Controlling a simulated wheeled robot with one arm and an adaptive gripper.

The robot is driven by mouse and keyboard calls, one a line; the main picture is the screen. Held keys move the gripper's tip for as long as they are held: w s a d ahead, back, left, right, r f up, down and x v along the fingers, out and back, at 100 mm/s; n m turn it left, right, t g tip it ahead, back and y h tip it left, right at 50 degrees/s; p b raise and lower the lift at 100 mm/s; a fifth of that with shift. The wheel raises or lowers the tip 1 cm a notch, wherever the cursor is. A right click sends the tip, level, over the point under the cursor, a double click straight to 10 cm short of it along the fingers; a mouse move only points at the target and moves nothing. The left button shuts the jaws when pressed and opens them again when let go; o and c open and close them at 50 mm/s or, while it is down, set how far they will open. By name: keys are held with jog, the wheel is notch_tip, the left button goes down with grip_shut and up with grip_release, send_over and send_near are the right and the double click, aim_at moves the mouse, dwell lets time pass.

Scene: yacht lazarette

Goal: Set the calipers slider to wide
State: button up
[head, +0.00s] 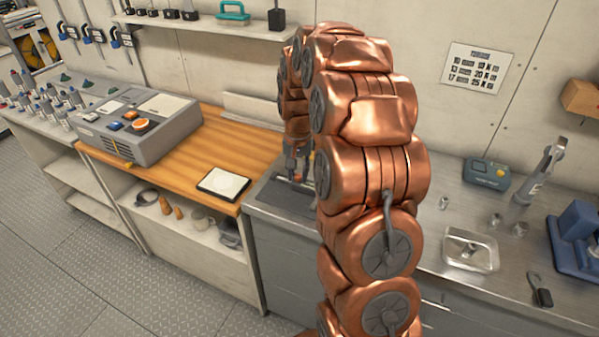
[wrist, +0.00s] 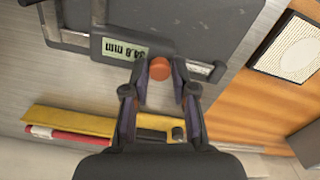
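The calipers show in the wrist view as a grey metal tool with a lit display (wrist: 125,48) and an orange-red knob (wrist: 160,68). They lie on a dark grey mat (wrist: 205,22) on the metal counter. The display's millimetre reading is upside down and I cannot read it surely. My gripper (wrist: 160,85) is open, with its two fingertips on either side of the knob and small gaps showing. In the head view my gripper (head: 298,165) points down over the mat (head: 272,195); my arm hides much of the calipers there.
A yellow bar (wrist: 75,121) and a red one (wrist: 60,134) lie near the fingers. A white-topped square pad (head: 222,184) sits on the wooden bench to the left, beside a grey control box (head: 137,125).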

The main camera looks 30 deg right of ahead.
jog(key=shift+o, duration=1.4)
jog(key=shift+r, duration=0.15)
notch_tip(320, 180, up, 12)
